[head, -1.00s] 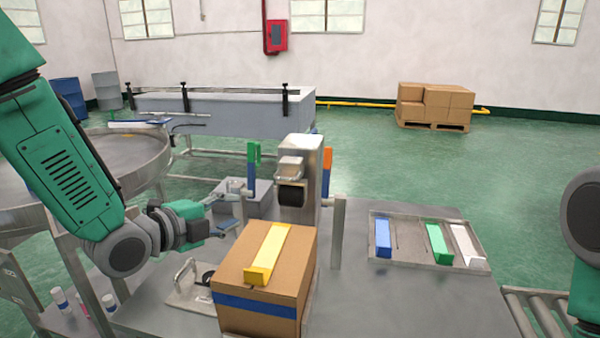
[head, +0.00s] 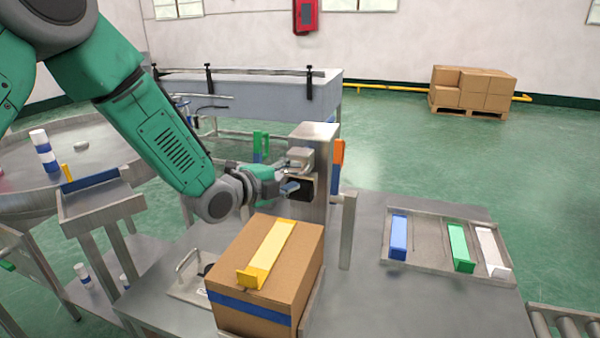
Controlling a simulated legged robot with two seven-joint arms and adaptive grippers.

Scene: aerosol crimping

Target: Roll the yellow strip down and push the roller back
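The yellow strip (head: 272,249) lies along the top of a cardboard box (head: 306,262), with its near end bent down at the front edge. Behind the box stands a grey metal post (head: 321,170) carrying a small metal block and handle (head: 299,157) above a dark roller (head: 301,191). My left gripper (head: 290,187) reaches in from the left and its tip is in front of the dark roller. Its fingers are small and overlap the roller, so I cannot tell whether they are open or touching it. My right gripper is out of view.
A metal tray (head: 425,256) right of the box holds a blue strip (head: 399,236), a green strip (head: 460,247) and a white strip (head: 492,251). A flat plate with a handle (head: 189,275) lies left of the box.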

